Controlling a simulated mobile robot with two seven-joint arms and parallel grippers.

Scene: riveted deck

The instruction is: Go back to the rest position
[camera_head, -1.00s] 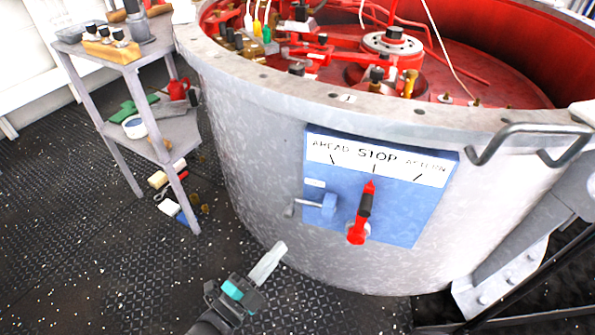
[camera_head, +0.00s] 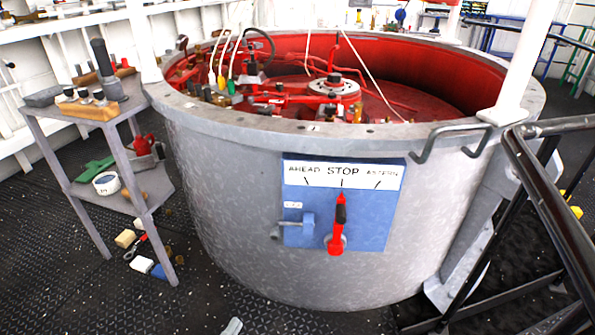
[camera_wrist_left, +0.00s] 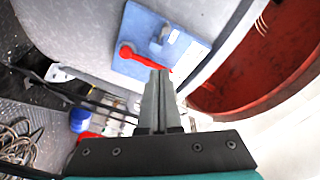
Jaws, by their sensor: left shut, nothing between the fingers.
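My left gripper shows only as a grey fingertip (camera_head: 232,326) at the bottom edge of the head view. In the left wrist view its two fingers (camera_wrist_left: 158,98) are pressed together with nothing between them. The blue panel (camera_head: 375,232) with the AHEAD, STOP and ASTERN scale is on the grey drum wall; its red lever (camera_head: 338,225) points up at STOP. In the left wrist view the panel (camera_wrist_left: 135,65) and red lever (camera_wrist_left: 140,58) appear beyond the fingers, apart from them as far as I can tell. My right gripper is in neither view.
The round grey drum (camera_head: 235,215) with a red interior fills the middle. A grey shelf cart (camera_head: 75,128) with tools and parts stands at the left. Black railings (camera_head: 545,190) run at the right. The dark studded floor (camera_head: 70,290) is open at the front left.

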